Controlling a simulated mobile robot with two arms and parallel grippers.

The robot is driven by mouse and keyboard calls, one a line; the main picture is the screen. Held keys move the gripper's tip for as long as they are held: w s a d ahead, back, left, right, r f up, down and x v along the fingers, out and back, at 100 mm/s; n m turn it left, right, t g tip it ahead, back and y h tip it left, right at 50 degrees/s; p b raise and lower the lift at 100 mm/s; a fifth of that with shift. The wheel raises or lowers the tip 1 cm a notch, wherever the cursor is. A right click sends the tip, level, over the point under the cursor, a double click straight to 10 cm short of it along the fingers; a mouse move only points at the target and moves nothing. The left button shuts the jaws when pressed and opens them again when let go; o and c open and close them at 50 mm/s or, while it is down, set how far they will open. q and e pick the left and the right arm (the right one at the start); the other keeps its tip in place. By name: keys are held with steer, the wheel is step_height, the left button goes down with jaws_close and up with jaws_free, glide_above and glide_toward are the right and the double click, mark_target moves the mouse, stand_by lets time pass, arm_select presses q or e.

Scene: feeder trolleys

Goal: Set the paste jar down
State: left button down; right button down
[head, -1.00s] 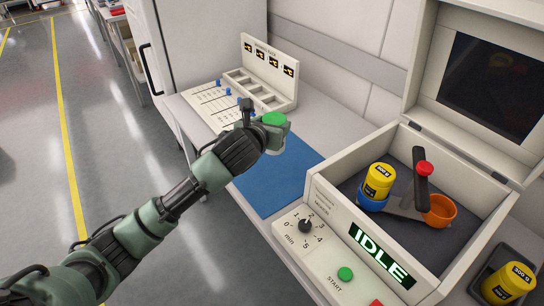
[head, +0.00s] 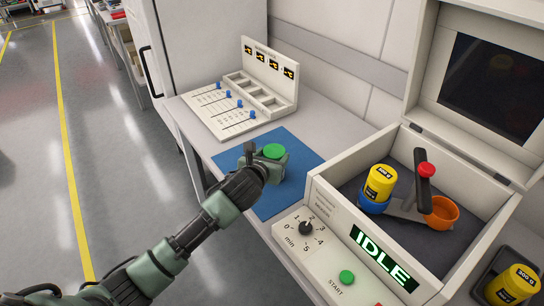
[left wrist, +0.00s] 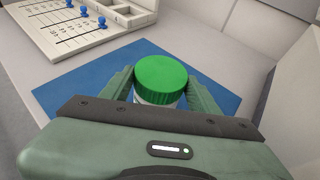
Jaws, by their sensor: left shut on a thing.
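The paste jar (head: 273,152) has a green lid and a pale body. My left gripper (head: 268,162) is shut on it, with one finger on each side of the jar. The left wrist view shows the green lid (left wrist: 161,76) upright between the two fingers (left wrist: 160,98). The jar is over the blue mat (head: 300,150). Its base is hidden by the gripper, so I cannot tell whether it touches the mat. My right gripper is not in view.
A panel with blue sliders (head: 225,110) and a compartment rack (head: 262,92) stand behind the mat. The open mixer (head: 330,212), its display reading IDLE, stands to the right, holding a yellow weight (head: 380,182) and an orange cup (head: 443,212). Another yellow weight (head: 512,287) sits at lower right.

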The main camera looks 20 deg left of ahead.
arm_select(q)
steer(key=shift+c, duration=1.9)
jaws_free()
steer(key=shift+f, duration=0.15)
steer(key=shift+s+r, duration=0.2)
steer(key=v, duration=1.1)
steer(key=shift+s+r+p, duration=0.25)
steer(key=shift+s+p, duration=0.05)
